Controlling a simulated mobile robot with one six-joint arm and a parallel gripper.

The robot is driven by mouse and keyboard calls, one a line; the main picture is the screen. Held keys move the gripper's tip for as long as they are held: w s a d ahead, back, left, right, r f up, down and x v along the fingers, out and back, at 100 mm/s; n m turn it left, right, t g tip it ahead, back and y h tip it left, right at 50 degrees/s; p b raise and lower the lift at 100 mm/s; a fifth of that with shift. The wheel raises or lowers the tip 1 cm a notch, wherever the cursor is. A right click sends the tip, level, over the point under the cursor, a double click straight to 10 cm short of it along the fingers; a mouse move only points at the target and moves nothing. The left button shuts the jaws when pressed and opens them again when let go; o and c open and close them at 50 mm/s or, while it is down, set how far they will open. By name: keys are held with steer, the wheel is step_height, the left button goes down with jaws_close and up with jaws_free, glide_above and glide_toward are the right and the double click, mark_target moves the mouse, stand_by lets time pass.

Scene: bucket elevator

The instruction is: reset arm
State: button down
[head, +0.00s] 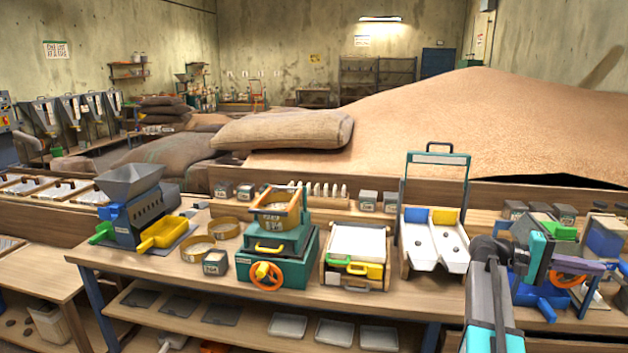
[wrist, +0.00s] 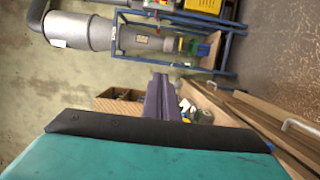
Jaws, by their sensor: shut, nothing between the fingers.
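My gripper (head: 598,267) is at the right of the head view, above the right end of the long workbench (head: 390,292). Its purple fingers point right, in front of a machine with a blue block (head: 604,238) and an orange wheel. In the wrist view the purple fingers (wrist: 160,82) are together with nothing between them. The teal and black body of my gripper fills the bottom of that view. My arm comes up from the lower right of the head view and hides part of the bench.
On the bench stand a hopper mill (head: 133,185), a teal box with an orange handwheel (head: 277,258), a white-topped box (head: 358,243) and a two-channel chute (head: 435,240). A grain heap (head: 470,120) rises behind. The wrist view shows a grey cylinder (wrist: 80,28) on a blue frame.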

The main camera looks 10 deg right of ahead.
steer(key=w+a+f+n+t, duration=0.2)
steer(key=w+a+f, duration=0.25)
steer(key=f, duration=0.45)
steer(key=w+a+f+n+t, duration=0.1)
steer(key=w+a+f+n, duration=0.2)
steer(key=a+f, duration=0.4)
steer(key=s+a+f+n+t+y, duration=0.15)
steer(key=a+f, duration=0.45)
steer(key=f, duration=0.6)
steer(key=s+a+f+n+t+y, duration=0.15)
steer(key=a+f, duration=0.35)
steer(key=f, duration=0.6)
steer(key=s+a+f+n+g+y, duration=0.1)
steer(key=s+a+f+y, duration=0.2)
steer(key=s+a+f, duration=0.6)
steer(key=s+a+f+n+g+y, duration=0.1)
steer(key=s+a+f+y, duration=0.1)
steer(key=s+a+f, duration=0.65)
steer(key=s+a+f+m+y, duration=0.2)
steer(key=s+a+f+y, duration=0.1)
steer(key=a, duration=0.5)
steer(key=s+a+f+m+y, duration=0.1)
steer(key=s+a+f+y, duration=0.3)
steer(key=a+f, duration=0.2)
steer(key=shift+s+a+m, duration=0.4)
steer(key=shift+a, duration=0.6)
